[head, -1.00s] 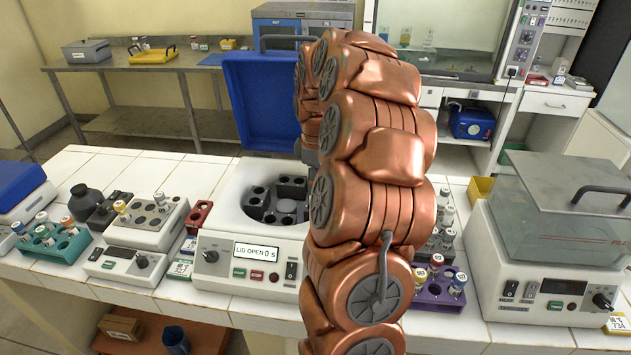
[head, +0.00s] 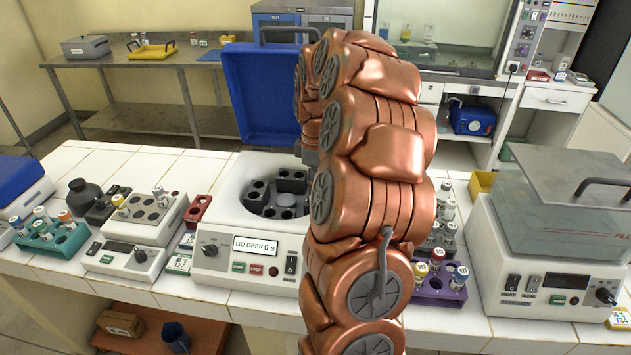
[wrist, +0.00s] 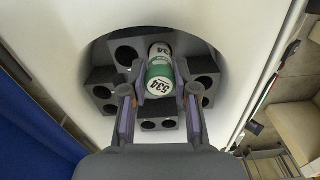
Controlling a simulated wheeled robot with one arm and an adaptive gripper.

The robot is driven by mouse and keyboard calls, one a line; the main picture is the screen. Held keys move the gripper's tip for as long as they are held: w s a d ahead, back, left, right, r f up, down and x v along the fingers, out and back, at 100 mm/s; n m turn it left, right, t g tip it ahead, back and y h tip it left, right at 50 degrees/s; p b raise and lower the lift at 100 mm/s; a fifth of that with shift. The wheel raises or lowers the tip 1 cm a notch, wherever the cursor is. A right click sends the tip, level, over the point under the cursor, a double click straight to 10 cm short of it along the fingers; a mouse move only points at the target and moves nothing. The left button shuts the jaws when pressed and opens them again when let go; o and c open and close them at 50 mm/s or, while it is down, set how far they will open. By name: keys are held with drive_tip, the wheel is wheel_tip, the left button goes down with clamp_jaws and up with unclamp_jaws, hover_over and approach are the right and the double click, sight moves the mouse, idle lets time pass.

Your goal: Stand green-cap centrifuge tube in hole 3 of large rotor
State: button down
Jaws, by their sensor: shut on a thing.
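The large rotor (head: 264,209) is the dark ring of holes in the open white centrifuge (head: 230,207), left of my arm in the head view. In the wrist view, its dark blocks (wrist: 102,76) with paired holes surround the tube. The centrifuge tube (wrist: 158,73), with a green band and the number 534, lies between the fingers of my gripper (wrist: 159,98), over the rotor's middle. My gripper is shut on it. The tube's lower end and hole numbers cannot be made out. In the head view my arm hides the gripper and the tube.
The centrifuge's blue lid (head: 258,95) stands raised behind the rotor. A purple rack (head: 437,290) with tubes is right of my arm. A teal tube rack (head: 56,247) and a grey block heater (head: 150,215) stand left. A clear-lidded machine (head: 555,260) is at the right.

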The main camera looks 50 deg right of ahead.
drive_tip(key=shift+f+b, duration=0.4)
drive_tip(key=shift+f, duration=0.4)
drive_tip(key=c, duration=0.8)
unclamp_jaws()
drive_tip(key=shift+o, duration=0.4)
drive_tip(key=shift+o, duration=1.2)
drive_tip(key=shift+r, duration=0.1)
drive_tip(key=shift+r+p, duration=0.8)
drive_tip(key=shift+r, duration=2.85)
